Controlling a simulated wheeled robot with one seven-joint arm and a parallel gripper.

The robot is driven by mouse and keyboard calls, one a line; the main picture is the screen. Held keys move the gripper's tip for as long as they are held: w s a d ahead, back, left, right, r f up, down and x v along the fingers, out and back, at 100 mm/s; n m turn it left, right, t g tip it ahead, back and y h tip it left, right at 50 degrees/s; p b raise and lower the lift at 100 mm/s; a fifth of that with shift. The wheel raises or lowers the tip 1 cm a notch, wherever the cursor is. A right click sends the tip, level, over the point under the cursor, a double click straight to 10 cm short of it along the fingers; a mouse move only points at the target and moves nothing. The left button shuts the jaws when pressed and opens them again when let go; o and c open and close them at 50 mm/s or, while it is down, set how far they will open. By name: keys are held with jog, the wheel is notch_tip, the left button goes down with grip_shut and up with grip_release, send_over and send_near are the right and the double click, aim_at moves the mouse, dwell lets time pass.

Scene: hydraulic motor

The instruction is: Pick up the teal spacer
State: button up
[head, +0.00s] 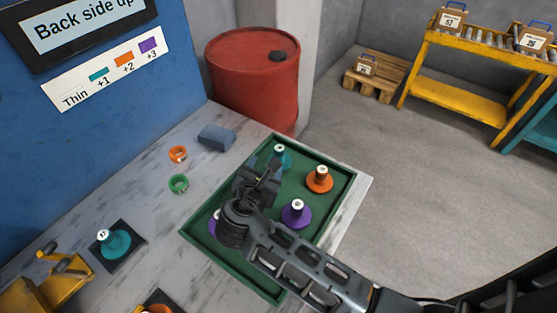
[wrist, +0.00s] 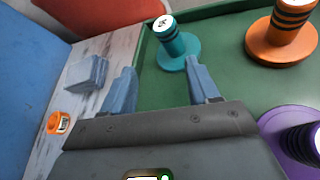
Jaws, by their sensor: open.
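A teal spacer (head: 284,159) with a round flange and a white-topped post stands upright in the far corner of the green tray (head: 341,198). In the wrist view the teal spacer (wrist: 182,52) is beyond my fingertips, roughly between their lines. My gripper (head: 266,172) is over the tray, close to this spacer, and partly covers it in the head view. In the wrist view my gripper (wrist: 161,70) is open, with nothing between the fingers. A second teal piece (head: 117,244) with a white top sits on a black pad at the lower left.
In the tray, an orange spacer (head: 319,181) and a purple spacer (head: 297,215) stand right of my gripper; another purple piece (head: 214,222) is partly hidden by my arm. An orange ring (head: 178,153), a green ring (head: 178,184) and a blue-grey block (head: 216,137) lie left of the tray.

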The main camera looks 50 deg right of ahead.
aim_at(282, 150)
jog(key=shift+d+r+n+g+h, duration=0.15)
jog(key=shift+d+n+g+h, duration=0.5)
jog(key=shift+d+g, duration=0.55)
jog(key=x, duration=0.7)
jog(key=shift+d, duration=0.25)
jog(key=shift+r, duration=0.1)
grip_shut()
